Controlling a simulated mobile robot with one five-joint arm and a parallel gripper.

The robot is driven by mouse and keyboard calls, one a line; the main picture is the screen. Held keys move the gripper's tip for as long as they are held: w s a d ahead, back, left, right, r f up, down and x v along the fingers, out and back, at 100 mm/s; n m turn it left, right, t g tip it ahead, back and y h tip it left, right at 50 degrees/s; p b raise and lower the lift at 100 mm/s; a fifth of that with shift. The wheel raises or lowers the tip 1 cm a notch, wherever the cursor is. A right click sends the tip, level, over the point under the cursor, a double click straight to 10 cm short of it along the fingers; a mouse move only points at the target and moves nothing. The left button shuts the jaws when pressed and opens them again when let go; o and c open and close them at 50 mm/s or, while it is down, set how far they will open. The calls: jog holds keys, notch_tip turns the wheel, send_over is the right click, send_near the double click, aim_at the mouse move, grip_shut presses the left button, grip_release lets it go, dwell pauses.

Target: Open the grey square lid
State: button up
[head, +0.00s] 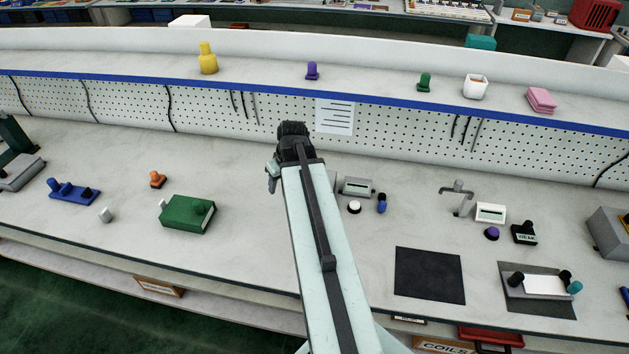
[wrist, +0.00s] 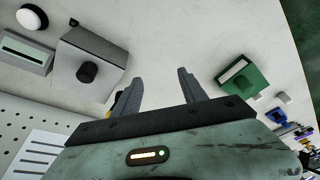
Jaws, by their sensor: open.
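A grey square lid (wrist: 95,62) with a black knob (wrist: 88,71) shows at the left in the wrist view. It appears to lie flat on a pale grey box, with no gap that I can see. My gripper (wrist: 158,82) is open and empty, with its two fingers apart to the right of the lid and not touching it. In the head view my gripper (head: 272,178) points down over the bench, and my arm hides the lid.
A grey device (head: 357,186) and a white round knob (head: 354,207) stand right of my arm. A green box (head: 187,212) lies to the left. A pegboard with a paper sheet (head: 334,116) rises behind. The bench between box and arm is clear.

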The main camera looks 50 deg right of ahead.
jog(key=s+d+r+t+h, duration=0.1)
jog(key=s+d, duration=0.2)
jog(key=d, duration=0.3)
jog(key=s+d, duration=0.3)
jog(key=d, duration=0.4)
jog(key=shift+m, duration=0.4)
jog(key=b+x, duration=0.3)
jog(key=x, duration=0.1)
jog(key=b+x, duration=0.4)
jog(key=shift+w+a, duration=0.1)
jog(key=shift+a, duration=0.15)
jog(key=shift+r, duration=0.1)
grip_shut()
